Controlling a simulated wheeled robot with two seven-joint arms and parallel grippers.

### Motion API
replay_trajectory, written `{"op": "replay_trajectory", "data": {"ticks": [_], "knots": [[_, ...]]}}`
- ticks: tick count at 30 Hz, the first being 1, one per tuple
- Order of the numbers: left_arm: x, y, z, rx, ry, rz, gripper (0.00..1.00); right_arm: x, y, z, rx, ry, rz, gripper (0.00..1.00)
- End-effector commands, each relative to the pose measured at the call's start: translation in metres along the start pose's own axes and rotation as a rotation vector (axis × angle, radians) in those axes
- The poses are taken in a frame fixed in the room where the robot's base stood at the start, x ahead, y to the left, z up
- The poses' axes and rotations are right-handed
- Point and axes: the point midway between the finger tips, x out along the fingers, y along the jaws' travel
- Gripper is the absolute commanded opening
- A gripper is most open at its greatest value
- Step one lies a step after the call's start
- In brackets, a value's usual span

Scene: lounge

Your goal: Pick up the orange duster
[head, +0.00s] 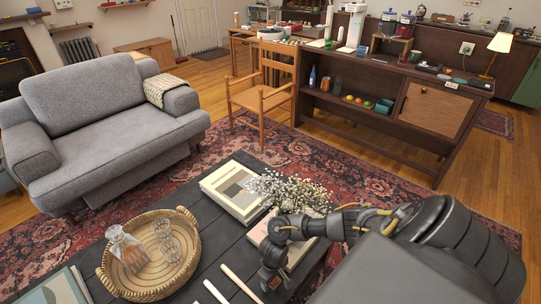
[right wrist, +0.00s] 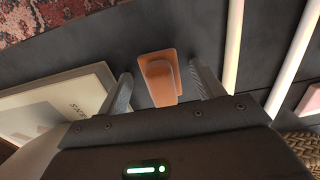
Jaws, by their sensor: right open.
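The orange duster (right wrist: 160,78) lies on the dark table top in the right wrist view, a small orange block with a raised part on it. My right gripper (right wrist: 161,82) is open, with one finger to each side of the duster; gaps show between it and the fingers. In the head view my right gripper (head: 272,278) reaches down low over the dark coffee table, and it mostly hides the duster there. My left gripper is not in view.
On the table (head: 218,254) stand a wicker tray (head: 188,278) with glassware, books (head: 235,190), white flowers (head: 290,190) and a pink book (head: 262,228). Two pale sticks (head: 238,283) lie left of my gripper. A grey sofa (head: 110,105) stands beyond.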

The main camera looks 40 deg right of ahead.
Motion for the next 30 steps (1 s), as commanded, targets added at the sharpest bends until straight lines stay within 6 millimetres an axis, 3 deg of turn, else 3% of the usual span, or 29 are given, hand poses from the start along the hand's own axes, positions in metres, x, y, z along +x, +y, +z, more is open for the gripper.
{"op": "replay_trajectory", "data": {"ticks": [4, 15, 23, 30], "knots": [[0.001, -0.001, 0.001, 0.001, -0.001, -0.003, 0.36, 0.0, 0.0, 0.0, 0.0, 0.0, 0.0, 0.65], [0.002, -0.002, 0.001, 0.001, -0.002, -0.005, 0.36, 0.001, 0.0, 0.0, 0.0, 0.0, 0.0, 0.19], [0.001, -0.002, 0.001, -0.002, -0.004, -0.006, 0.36, -0.001, 0.0, 0.0, 0.0, -0.001, 0.0, 0.19], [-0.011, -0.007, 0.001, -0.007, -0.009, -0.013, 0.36, -0.026, 0.0, -0.001, 0.0, 0.001, -0.001, 0.19]]}}
